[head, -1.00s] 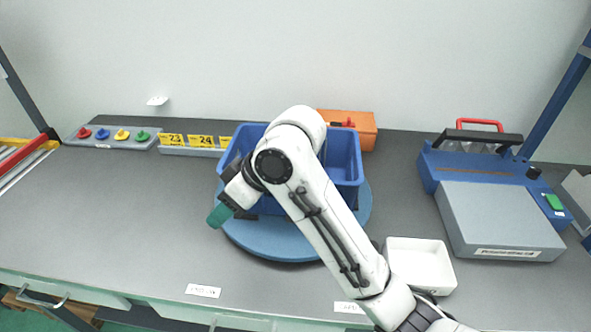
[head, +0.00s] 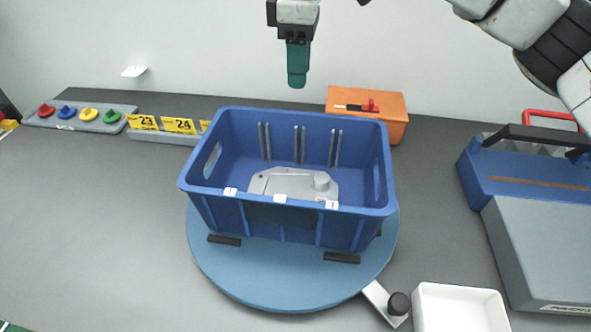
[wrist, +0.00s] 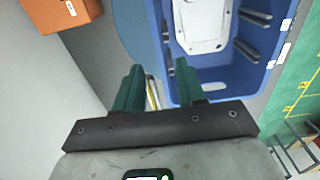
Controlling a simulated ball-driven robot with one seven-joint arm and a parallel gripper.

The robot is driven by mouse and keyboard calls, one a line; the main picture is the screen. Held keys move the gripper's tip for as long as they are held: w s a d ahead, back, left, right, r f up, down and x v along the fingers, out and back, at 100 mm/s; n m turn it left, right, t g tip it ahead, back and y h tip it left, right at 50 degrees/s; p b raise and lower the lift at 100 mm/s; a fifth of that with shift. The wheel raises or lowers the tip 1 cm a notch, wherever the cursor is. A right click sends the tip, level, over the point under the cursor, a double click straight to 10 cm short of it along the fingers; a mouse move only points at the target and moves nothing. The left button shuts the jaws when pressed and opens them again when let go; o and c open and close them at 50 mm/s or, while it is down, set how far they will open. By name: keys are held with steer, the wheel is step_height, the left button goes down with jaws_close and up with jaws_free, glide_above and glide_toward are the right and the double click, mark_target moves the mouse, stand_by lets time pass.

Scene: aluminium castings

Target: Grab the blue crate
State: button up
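The blue crate (head: 285,221) stands upright on a round blue turntable (head: 270,285) in the middle of the bench. A grey metal casting (head: 293,184) lies inside it. In the wrist view the crate (wrist: 215,85) shows at the upper right with the casting (wrist: 205,25) in it. My gripper (head: 297,84) hangs above and behind the crate, fingers down, apart from it. The wrist view shows two green fingers (wrist: 157,75) spread with a gap and nothing held. The crate's far rim is not covered.
An orange box (head: 367,110) stands behind the crate at the right. A white tray (head: 460,310) and a blue-grey machine (head: 540,200) are at the right. Yellow number cards (head: 180,125) and coloured knobs (head: 88,115) line the back left. The left bench is clear.

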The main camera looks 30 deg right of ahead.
mark_target(300, 117)
steer(key=shift+s+d+f+b, duration=0.1)
steer(key=shift+f+b, duration=0.05)
steer(key=shift+f, duration=2.55)
steer(key=shift+s+f+b, duration=0.1)
steer(key=shift+f+b, duration=0.05)
steer(key=shift+f, duration=2.5)
jaws_close()
steer(key=shift+w+r, duration=0.1)
steer(key=shift+r, duration=0.05)
